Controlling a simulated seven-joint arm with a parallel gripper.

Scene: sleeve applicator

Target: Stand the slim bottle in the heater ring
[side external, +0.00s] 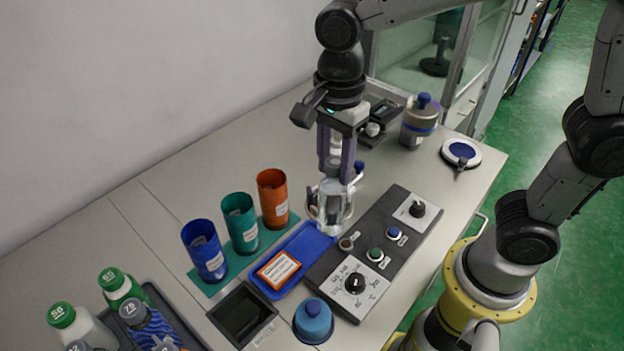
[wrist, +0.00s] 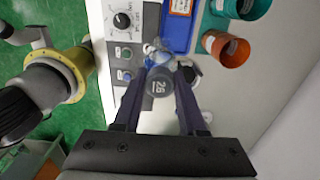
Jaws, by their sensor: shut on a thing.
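My gripper (side external: 337,172) points down over the bench, its two purple fingers shut on a slim clear bottle (side external: 331,212). The bottle is close to upright. In the wrist view its grey cap (wrist: 159,86), marked 28, lies between the fingers (wrist: 162,78), and its clear body (wrist: 152,54) shows beyond. The pale heater ring (side external: 348,208) is behind and around the bottle's outline in the side view. The bottle and fingers hide much of it. The bottle's lower end overlaps the ring's near side in the picture; I cannot tell whether it is inside the ring or in front.
A dark control panel (side external: 318,273) with knobs and buttons lies right of the bottle. A blue tray (side external: 307,245) with an orange-labelled box is nearer the camera. Blue (side external: 204,250), teal (side external: 240,222) and orange (side external: 273,198) cups stand left. Capped bottles fill the lower left.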

